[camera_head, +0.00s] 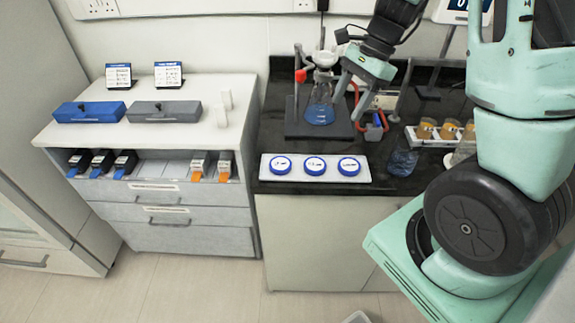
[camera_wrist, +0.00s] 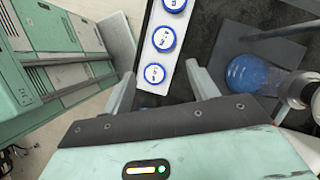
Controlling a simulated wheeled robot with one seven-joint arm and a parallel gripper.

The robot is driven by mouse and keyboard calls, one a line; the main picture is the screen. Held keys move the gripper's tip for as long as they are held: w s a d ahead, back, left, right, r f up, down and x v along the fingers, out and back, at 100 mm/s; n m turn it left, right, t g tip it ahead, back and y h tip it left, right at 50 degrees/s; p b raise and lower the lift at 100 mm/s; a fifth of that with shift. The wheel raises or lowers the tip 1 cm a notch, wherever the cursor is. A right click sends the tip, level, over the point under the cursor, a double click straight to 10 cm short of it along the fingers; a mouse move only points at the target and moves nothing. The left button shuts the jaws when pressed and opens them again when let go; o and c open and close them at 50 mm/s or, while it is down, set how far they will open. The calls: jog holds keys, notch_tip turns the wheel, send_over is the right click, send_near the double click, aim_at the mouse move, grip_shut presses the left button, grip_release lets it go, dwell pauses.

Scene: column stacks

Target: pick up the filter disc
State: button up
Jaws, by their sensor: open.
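Three round white discs with blue rims and dark labels lie in a row on a white tray (camera_head: 316,178) at the dark counter's front: a left disc (camera_head: 281,166), a middle disc (camera_head: 315,166) and a right disc (camera_head: 349,166). Their labels are too small to read, so I cannot tell which is the filter disc. My gripper (camera_head: 347,108) is open and empty, above the counter behind the right disc, beside the flask. In the wrist view, the lowest disc (camera_wrist: 155,73) shows between the tips of my gripper (camera_wrist: 162,76), with a clear gap below the fingers.
A flask with blue liquid (camera_head: 321,106) stands on a dark stand base left of my gripper. A clear beaker (camera_head: 402,162) stands right of the tray, near a white rack of amber jars (camera_head: 428,141). Blue and grey boxes (camera_head: 165,112) sit on the left cabinet.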

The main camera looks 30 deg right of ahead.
send_near(314, 164)
jog(key=x, duration=0.8)
jog(key=shift+s, duration=0.1)
jog(key=c, duration=0.6)
